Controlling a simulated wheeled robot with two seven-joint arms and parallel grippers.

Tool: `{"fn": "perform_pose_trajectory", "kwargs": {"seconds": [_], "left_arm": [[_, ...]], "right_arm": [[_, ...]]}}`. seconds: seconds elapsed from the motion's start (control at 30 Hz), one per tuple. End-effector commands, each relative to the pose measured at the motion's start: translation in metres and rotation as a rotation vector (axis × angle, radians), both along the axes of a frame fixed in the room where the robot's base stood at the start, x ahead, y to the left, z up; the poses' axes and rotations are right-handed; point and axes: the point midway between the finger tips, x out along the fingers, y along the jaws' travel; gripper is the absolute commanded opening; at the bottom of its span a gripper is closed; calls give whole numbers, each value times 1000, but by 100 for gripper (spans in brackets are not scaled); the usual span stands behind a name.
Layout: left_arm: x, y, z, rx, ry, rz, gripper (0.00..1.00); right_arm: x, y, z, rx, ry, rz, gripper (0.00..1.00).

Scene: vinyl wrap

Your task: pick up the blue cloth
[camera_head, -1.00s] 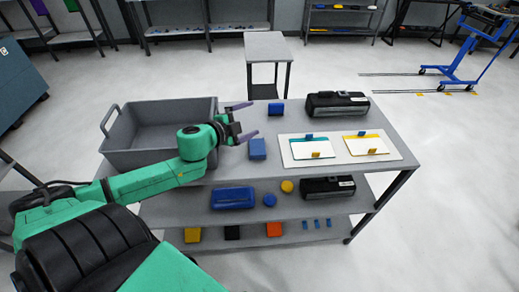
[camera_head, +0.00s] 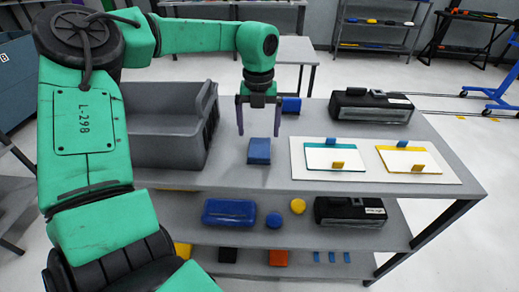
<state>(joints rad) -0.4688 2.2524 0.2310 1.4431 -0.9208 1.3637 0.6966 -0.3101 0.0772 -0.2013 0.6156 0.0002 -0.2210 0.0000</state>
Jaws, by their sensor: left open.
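A small folded blue cloth (camera_head: 259,151) lies on the grey tabletop between the grey bin and the white board. My left gripper (camera_head: 258,132) points down with its two purple fingers spread, one to each side, just above and behind this cloth in the picture. Nothing is between the fingers. I cannot tell how high the fingertips are above the table. A second small blue item (camera_head: 291,105) lies farther back, partly behind the gripper. My right gripper is not in view.
A grey bin (camera_head: 205,147) stands left of the cloth, partly hidden by my left arm. The white board (camera_head: 440,178) with two sample cards lies to the right. A black case (camera_head: 371,106) stands at the back right. Lower shelves hold a blue box (camera_head: 229,212) and other items.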

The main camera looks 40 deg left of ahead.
Motion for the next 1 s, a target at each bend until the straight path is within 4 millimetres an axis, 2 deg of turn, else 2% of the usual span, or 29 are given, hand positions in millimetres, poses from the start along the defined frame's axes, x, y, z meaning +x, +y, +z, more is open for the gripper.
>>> {"fn": "perform_pose_trajectory", "kwargs": {"seconds": [0.23, 0.33, 0.57, 0.77, 1.0], "left_arm": [[-2, -2, -37, -4, 3, -1, 100], [-2, -1, -55, -1, 2, -1, 100], [-1, -1, -60, -2, -3, -1, 100], [-1, -1, -60, -1, -2, 0, 27], [-1, -1, -59, -1, -3, 0, 27]], "right_arm": [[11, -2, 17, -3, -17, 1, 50], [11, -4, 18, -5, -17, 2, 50], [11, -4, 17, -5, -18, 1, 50], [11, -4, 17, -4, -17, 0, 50], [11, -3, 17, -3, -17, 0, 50]]}}
